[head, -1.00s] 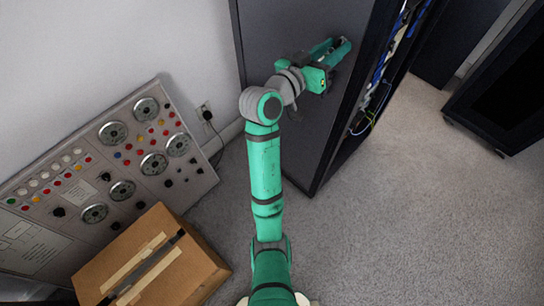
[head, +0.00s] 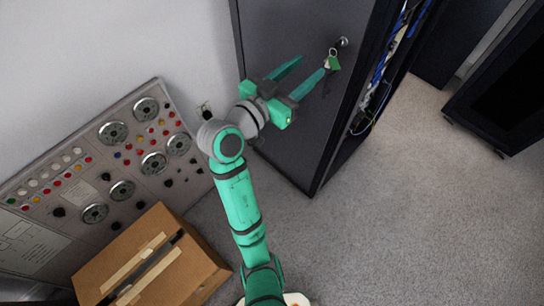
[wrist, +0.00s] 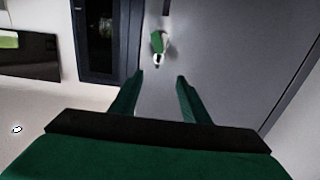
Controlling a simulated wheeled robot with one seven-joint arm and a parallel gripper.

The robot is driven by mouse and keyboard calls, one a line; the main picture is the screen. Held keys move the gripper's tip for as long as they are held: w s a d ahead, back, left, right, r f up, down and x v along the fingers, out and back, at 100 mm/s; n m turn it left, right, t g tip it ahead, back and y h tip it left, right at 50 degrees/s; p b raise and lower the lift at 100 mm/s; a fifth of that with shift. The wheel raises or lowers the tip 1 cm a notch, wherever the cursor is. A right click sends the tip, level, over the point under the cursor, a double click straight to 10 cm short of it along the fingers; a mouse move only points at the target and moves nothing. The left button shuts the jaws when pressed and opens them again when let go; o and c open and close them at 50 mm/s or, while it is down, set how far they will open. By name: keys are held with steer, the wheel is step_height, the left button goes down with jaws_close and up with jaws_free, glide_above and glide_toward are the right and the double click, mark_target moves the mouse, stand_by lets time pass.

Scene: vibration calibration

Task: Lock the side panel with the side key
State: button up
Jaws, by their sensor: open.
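The side panel (head: 290,120) is the dark grey side of a tall cabinet. A lock (head: 344,42) sits near its upper right edge. The side key (head: 333,62) is at the lock, with a green tag hanging from it. The green tag also shows in the wrist view (wrist: 158,43), beyond the fingertips. My gripper (head: 313,64) is open and empty, left of the key and apart from it. In the wrist view the two fingers (wrist: 160,75) are spread below the tag. I cannot tell how far the key is turned.
The cabinet's open front (head: 385,70) shows cables on the right. A control panel with dials (head: 85,185) leans at the left wall, with a cardboard box (head: 195,278) before it. Another dark cabinet (head: 505,95) stands at right. Carpet (head: 420,230) is clear at lower right.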

steer(key=s+a+f+n+t+y, duration=0.1)
steer(key=s+a+f+n+y, duration=0.1)
steer(key=f, duration=0.5)
steer(key=s+a+f+n+t+y, duration=0.1)
steer(key=s+a+f+n+y, duration=0.2)
steer(key=f, duration=0.5)
steer(key=s+a+f+n+t+y, duration=0.1)
steer(key=s+f+n+y, duration=0.3)
steer(key=f, duration=0.4)
steer(key=shift+s+a+f, duration=0.15)
steer(key=shift+s+a, duration=0.25)
steer(key=shift+a, duration=0.5)
steer(key=s+a+f+n+y, duration=0.25)
steer(key=s+f, duration=0.25)
steer(key=s, duration=0.7)
steer(key=s+r+m+y, duration=0.1)
steer(key=s+r+m, duration=0.1)
steer(key=s, duration=1.3)
steer(key=shift+a+y, duration=0.3)
steer(key=shift+y, duration=0.05)
steer(key=shift+r, duration=0.1)
